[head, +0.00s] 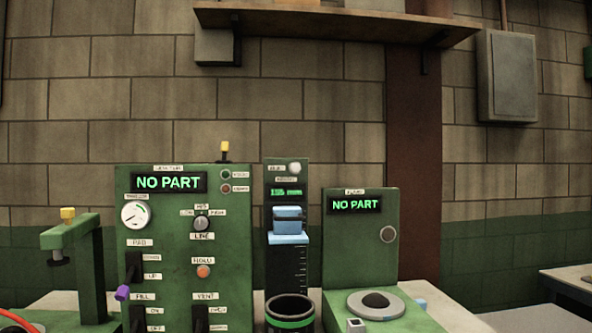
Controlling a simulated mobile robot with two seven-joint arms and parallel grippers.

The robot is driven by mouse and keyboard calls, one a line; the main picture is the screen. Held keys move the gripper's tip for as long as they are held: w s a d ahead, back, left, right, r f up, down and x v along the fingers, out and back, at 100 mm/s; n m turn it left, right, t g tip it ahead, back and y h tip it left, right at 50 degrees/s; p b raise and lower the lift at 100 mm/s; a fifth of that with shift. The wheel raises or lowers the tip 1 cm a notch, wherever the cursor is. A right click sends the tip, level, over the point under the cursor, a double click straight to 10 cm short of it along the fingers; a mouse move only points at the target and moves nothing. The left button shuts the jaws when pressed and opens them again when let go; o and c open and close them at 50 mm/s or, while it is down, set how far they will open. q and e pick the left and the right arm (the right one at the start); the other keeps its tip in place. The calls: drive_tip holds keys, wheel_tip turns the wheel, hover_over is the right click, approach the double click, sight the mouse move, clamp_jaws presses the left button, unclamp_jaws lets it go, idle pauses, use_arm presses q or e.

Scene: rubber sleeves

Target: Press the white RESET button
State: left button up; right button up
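A round white button (294,168) sits at the top of the narrow green column (300,206) in the middle. A small label beside it is too blurred to read for certain. Below it a small green display (286,192) seems to read 135 mm, though the digits are hard to read. A blue slide block (289,220) is mounted lower on the column. Neither of my grippers is in view, and nothing covers the white button.
Left of the column stands a green panel (240,230) with a NO PART display, gauge, knob, orange button and levers. Right is another green station (338,245) with a grey round button (388,234). A black cup (290,312) stands in front. A wooden shelf (330,24) hangs above.

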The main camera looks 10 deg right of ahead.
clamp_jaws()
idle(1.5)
